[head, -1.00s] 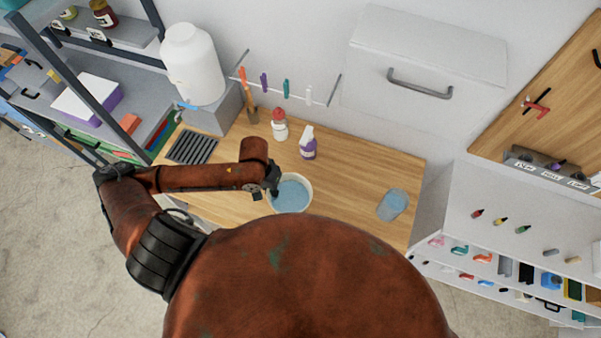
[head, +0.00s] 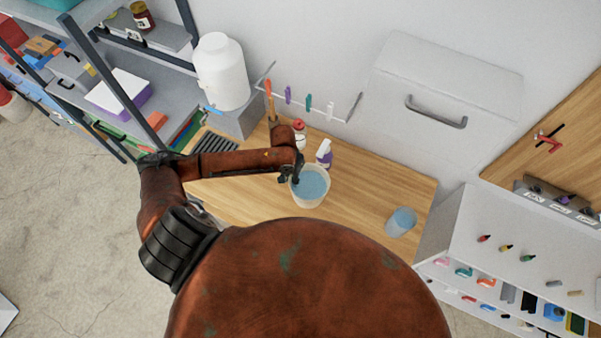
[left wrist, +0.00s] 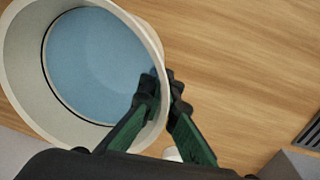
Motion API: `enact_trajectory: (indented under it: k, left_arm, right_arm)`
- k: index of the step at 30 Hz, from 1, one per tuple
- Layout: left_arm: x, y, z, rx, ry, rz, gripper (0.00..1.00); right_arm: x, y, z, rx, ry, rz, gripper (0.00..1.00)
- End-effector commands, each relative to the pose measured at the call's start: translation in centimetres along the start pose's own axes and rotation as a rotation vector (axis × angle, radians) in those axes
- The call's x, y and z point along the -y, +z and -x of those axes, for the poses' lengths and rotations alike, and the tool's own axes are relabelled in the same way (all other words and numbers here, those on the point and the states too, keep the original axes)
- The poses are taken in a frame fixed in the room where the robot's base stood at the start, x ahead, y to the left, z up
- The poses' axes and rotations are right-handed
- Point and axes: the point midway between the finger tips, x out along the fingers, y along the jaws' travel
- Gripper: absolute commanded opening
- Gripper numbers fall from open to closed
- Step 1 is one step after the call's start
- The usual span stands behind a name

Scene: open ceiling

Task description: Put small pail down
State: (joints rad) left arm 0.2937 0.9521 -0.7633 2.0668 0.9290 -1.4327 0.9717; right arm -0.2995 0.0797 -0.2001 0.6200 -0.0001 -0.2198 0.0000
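The small pail (head: 309,201) is pale, with blue water-like contents, and appears over the wooden counter (head: 365,200) in the head view. In the left wrist view the pail (left wrist: 22,75) fills the upper left. My left gripper (head: 292,179) is shut on its rim. The gripper (left wrist: 165,95) in the left wrist view has one dark finger inside the rim and one outside. The pail's underside is hidden, so I cannot tell whether it touches the counter. My right gripper is not in view.
A purple-and-white spray bottle (head: 324,154) stands close behind the pail, beside a red-capped white bottle (head: 299,131). A clear bluish container (head: 401,222) stands at the right. A dark drain grate (head: 215,143) is at the left. The counter between pail and container is bare.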

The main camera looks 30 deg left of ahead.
Motion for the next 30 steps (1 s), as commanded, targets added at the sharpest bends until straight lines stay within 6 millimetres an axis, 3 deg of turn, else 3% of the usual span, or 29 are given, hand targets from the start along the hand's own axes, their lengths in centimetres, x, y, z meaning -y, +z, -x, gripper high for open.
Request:
enact_trajectory:
  k: [3, 9, 16, 24, 30]
  left_arm:
    - [-0.2, -2.6, 0.3, -0.006, 0.002, -0.001, 0.0]
    - [-0.1, -4.6, 0.2, -0.004, 0.002, -0.001, 0.0]
    - [-0.1, -5.9, 0.2, -0.005, 0.002, 0.0, 0.0]
    - [0.2, -5.6, -2.4, -0.003, 0.002, -0.001, 0.0]
    - [0.3, -5.6, -3.3, -0.004, 0.002, -0.001, 0.0]
  right_arm:
    - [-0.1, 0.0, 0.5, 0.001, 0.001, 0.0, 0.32]
    - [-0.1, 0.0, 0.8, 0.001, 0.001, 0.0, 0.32]
    - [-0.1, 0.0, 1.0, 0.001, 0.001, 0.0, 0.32]
    - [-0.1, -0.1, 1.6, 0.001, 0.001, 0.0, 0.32]
    - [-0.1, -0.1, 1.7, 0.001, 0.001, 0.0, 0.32]
